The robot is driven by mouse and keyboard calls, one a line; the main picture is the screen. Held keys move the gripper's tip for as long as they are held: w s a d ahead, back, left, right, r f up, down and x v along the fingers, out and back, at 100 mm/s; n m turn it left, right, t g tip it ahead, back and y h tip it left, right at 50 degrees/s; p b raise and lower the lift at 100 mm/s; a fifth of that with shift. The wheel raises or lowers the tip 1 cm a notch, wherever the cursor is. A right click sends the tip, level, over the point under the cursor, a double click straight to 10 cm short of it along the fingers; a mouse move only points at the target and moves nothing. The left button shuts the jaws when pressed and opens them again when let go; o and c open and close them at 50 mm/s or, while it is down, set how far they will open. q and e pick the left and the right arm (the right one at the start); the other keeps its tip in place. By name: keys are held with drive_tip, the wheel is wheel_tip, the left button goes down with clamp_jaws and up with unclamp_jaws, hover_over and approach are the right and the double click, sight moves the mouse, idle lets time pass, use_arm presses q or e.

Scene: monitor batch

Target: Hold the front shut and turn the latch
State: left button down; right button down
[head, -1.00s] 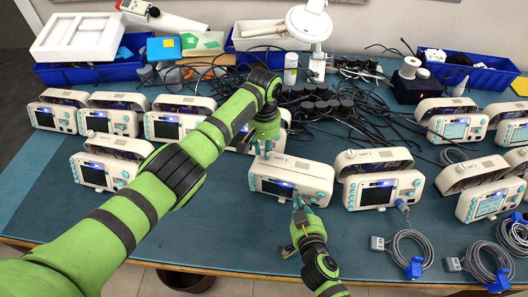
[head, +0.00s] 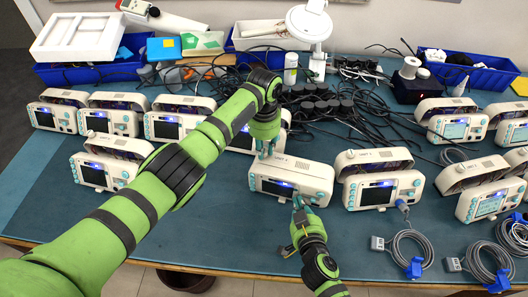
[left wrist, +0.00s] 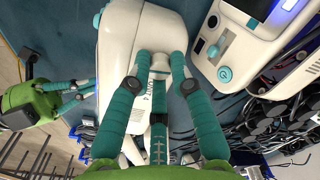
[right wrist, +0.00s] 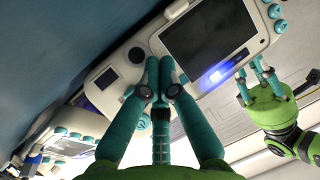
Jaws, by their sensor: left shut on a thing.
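The middle monitor (head: 290,180) stands on the blue mat, its front panel (head: 288,190) upright and flush with the case as far as I can see. My left gripper (head: 266,152) reaches down to the monitor's top left. In the left wrist view its fingers are closed around the small pale latch (left wrist: 160,62) on the top. My right gripper (head: 299,202) is in front of the monitor, fingertips together at the lower front. In the right wrist view these fingertips (right wrist: 160,66) are by the front's edge, beside the screen; exact contact is hard to tell.
Another monitor with its front tilted open (head: 380,180) stands close on the right. More monitors stand at left (head: 105,165) and far right. Black cables (head: 345,110) and blue bins (head: 465,75) fill the back. Coiled grey cables (head: 408,248) lie at front right.

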use_arm(q)
drive_tip(key=shift+m, duration=0.6)
drive_tip(key=c, duration=1)
unclamp_jaws()
drive_tip(key=shift+c, duration=0.2)
wheel_tip(320, 180, up, 12)
